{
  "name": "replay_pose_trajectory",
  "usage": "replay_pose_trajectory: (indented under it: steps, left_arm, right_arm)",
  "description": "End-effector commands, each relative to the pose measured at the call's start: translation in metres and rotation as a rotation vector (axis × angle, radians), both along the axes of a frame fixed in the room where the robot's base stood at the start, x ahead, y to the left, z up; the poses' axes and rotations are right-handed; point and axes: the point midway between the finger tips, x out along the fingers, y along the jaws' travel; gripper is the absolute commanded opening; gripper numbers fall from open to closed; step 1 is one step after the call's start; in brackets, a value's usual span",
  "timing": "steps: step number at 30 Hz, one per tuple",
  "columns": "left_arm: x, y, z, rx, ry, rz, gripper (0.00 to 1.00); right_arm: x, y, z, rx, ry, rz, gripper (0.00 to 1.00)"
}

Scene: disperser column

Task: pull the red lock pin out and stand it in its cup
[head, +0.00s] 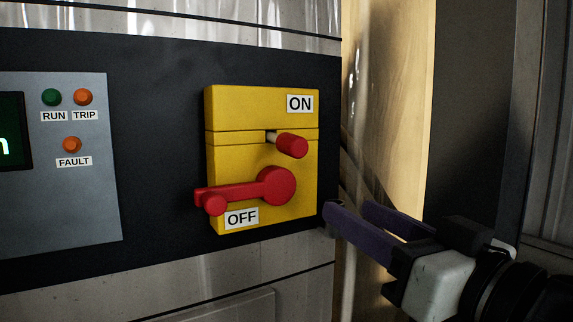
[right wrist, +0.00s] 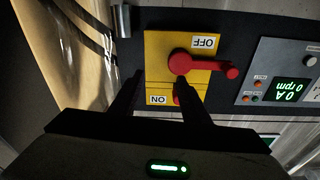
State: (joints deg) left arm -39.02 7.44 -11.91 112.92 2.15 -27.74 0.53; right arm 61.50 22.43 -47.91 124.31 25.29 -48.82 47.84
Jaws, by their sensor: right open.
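The red lock pin (head: 292,145) sticks out of the yellow switch box (head: 222,110), its pale shank entering a slot below the ON label. A red rotary handle (head: 275,185) points left beside the OFF label. In the right wrist view the pin (right wrist: 177,99) is mostly hidden behind one finger, below the handle (right wrist: 181,62). My right gripper (head: 350,211) is open and empty, right of the box and lower than the pin; its fingers also show in the right wrist view (right wrist: 158,80). My left gripper is not in view.
A grey panel (head: 60,210) with RUN, TRIP and FAULT lamps stands left of the box. A small grey cylinder (right wrist: 121,20) shows near the box in the right wrist view. A pale wooden surface (head: 390,90) and a dark upright (head: 475,110) lie to the right.

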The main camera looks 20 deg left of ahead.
Motion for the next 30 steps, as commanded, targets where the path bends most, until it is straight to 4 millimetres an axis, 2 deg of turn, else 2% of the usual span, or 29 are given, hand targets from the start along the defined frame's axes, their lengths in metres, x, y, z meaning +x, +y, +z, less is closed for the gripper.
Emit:
replay_pose_trajectory:
  steps: [1, 3, 6, 9, 23, 30]
  left_arm:
    - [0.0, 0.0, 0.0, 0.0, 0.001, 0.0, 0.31]
    - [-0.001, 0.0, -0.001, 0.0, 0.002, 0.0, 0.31]
    - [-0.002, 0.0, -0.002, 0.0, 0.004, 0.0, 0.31]
    - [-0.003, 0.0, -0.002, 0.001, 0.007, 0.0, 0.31]
    - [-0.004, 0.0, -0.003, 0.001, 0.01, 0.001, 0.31]
    - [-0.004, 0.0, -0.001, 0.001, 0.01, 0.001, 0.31]
  right_arm:
    - [-0.01, 0.004, 0.021, -0.016, -0.035, 0.01, 0.42]
    - [-0.022, 0.007, 0.038, -0.034, -0.06, 0.019, 0.42]
    - [-0.035, 0.011, 0.056, -0.051, -0.083, 0.024, 0.42]
    - [-0.042, 0.012, 0.065, -0.061, -0.094, 0.024, 0.42]
    - [-0.045, 0.014, 0.069, -0.065, -0.099, 0.025, 0.42]
    - [-0.033, 0.029, 0.072, -0.064, -0.1, 0.025, 0.42]
